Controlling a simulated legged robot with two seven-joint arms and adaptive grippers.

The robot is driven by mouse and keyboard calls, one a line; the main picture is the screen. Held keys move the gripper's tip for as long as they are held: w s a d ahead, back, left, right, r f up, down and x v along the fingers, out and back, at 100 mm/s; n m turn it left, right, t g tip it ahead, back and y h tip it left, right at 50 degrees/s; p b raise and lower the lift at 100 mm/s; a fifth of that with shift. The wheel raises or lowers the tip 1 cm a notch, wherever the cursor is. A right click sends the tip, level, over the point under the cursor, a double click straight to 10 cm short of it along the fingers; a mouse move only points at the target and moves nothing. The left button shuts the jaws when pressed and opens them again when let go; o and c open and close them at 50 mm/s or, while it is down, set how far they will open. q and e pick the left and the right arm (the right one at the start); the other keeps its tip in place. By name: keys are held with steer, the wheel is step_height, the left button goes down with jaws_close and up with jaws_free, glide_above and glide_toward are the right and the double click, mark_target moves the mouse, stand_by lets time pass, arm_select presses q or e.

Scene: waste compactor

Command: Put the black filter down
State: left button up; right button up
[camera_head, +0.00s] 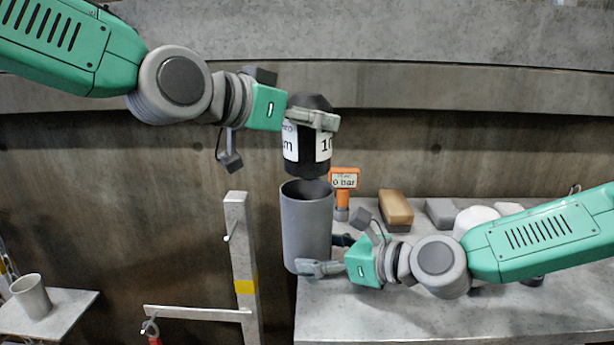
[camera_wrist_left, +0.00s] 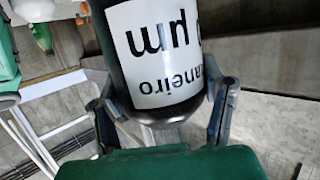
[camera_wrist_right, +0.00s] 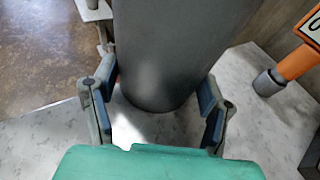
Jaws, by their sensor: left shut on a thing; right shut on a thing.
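The black filter (camera_head: 308,160) has a white label with dark print and is upright in the head view. My left gripper (camera_head: 312,118) is shut around its upper part and holds it in the air. The filter and its label (camera_wrist_left: 160,50) fill the upper middle of the left wrist view. A grey open-topped cylinder (camera_head: 306,230) is directly below the filter, with a small gap between them. My right gripper (camera_head: 322,268) is shut around the lower part of this cylinder. The cylinder (camera_wrist_right: 170,50) also shows between the fingers in the right wrist view.
A stone-like table (camera_head: 400,315) spans the lower right. An orange gauge reading 0 bar (camera_head: 343,182), a brown block (camera_head: 396,209) and a grey block (camera_head: 443,213) stand at its back. A metal post (camera_head: 241,265) rises left of the cylinder. A grey cup (camera_head: 32,296) is on a side table at far left.

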mark_target(307, 164)
arm_select(q)
step_height(307, 164, down, 8)
steer(key=shift+w+r, duration=0.1)
steer(key=shift+r, duration=0.15)
steer(key=shift+f, duration=0.1)
steer(key=o, duration=1.6)
steer(key=v, duration=1.2)
steer(key=shift+a, duration=0.1)
